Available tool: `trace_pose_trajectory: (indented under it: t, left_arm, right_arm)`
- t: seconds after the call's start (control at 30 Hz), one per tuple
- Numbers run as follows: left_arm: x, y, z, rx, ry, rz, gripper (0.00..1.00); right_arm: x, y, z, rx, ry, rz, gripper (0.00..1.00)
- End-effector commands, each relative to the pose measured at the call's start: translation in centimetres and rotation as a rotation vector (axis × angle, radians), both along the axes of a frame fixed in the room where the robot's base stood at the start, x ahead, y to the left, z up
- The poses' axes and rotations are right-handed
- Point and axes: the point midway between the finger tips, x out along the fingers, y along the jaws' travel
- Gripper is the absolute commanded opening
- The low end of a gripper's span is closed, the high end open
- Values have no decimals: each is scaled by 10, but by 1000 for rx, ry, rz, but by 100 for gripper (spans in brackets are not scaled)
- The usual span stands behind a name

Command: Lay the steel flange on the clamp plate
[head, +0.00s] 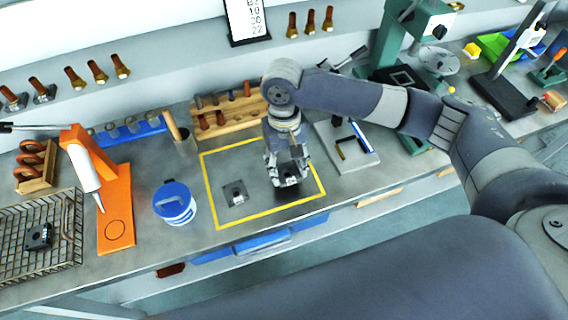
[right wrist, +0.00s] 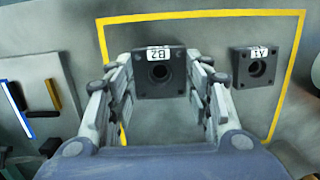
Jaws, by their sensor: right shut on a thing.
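My right gripper (head: 289,178) is above the right part of a yellow-outlined area on the bench. In the right wrist view its fingers (right wrist: 162,95) are shut on a dark square block (right wrist: 158,84) with a round hole and a label that looks like B2. A similar, smaller-looking dark block (right wrist: 257,67) labelled A1 lies inside the outline; it also shows in the head view (head: 236,193), left of the gripper. I cannot tell for sure which piece is the steel flange or the clamp plate. My left gripper is not in view.
A blue-lidded tub (head: 174,203) stands left of the outline, beside an orange stand (head: 115,205). A wire basket (head: 62,225) holding a dark block is at far left. A wooden rack (head: 228,118) stands behind, and a grey board (head: 345,150) lies right of the outline.

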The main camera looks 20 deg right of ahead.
Motion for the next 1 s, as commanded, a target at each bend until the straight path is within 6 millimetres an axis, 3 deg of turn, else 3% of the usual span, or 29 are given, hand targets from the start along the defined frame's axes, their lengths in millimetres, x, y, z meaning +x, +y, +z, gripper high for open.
trace_pose_trajectory:
  t: [0.2,0.53,0.87,0.9,1.0]
  left_arm:
    - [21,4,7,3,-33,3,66]
    - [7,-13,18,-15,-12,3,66]
    - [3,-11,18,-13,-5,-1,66]
    - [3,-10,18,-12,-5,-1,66]
    - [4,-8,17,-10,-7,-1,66]
  right_arm:
    - [21,1,-1,0,0,-1,7]
    - [21,1,-35,-1,0,1,7]
    - [21,1,-39,0,-1,1,7]
    - [21,1,-40,0,0,1,49]
    - [21,1,-40,-1,0,1,66]
